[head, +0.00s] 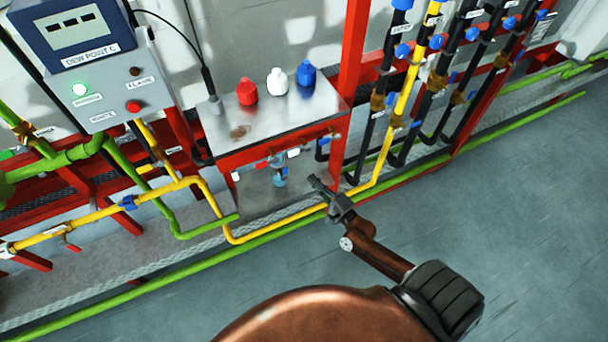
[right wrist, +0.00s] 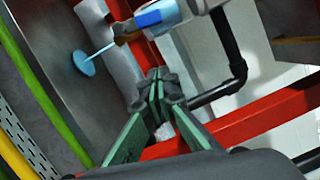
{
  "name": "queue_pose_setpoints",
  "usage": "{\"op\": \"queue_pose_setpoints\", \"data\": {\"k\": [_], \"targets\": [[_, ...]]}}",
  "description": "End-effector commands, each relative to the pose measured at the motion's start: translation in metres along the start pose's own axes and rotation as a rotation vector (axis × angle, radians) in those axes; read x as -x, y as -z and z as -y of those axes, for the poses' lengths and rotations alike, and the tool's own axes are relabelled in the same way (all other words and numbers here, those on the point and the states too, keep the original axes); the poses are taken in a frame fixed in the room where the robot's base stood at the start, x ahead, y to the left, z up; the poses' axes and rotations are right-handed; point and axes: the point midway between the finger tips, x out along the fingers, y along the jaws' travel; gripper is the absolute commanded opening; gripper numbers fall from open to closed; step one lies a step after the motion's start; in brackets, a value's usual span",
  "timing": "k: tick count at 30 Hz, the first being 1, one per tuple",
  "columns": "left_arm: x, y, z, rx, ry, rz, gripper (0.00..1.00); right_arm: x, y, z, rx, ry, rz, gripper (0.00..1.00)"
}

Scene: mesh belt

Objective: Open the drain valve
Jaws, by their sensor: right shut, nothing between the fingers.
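Below the small steel-topped cabinet in the head view is a cluster of small fittings with a light-blue part (head: 280,172). I cannot tell which fitting is the drain valve there. The right wrist view shows a fitting with a blue, white-marked part (right wrist: 158,14) and a brass end, with a thin light-blue piece running from it to a light-blue disc (right wrist: 83,63). My right gripper (head: 315,182) is right of this cluster and apart from it. In the right wrist view its green-padded fingers (right wrist: 158,82) meet, empty, below the blue part. My left gripper is out of view.
The steel top (head: 268,122) carries red, white and blue bottles. A red post (head: 351,60) and black pipes with blue handles stand right of it. Yellow (head: 285,221) and green pipes run low in front. Grey floor (head: 520,200) at right is clear.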

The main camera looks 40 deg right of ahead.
Motion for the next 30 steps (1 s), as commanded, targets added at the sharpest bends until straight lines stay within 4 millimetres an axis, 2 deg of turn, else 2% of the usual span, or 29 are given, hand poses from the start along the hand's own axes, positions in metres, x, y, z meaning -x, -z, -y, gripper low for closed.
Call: {"op": "queue_pose_setpoints", "data": {"k": [3, 9, 30], "targets": [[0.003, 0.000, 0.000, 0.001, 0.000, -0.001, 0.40, 0.023, -0.001, 0.000, 0.002, -0.003, 0.002, 0.00], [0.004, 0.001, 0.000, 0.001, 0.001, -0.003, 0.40, 0.045, -0.001, 0.000, 0.001, -0.002, 0.001, 0.00], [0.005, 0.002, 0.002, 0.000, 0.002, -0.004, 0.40, 0.051, 0.000, -0.001, 0.003, -0.003, -0.001, 0.00]]}}
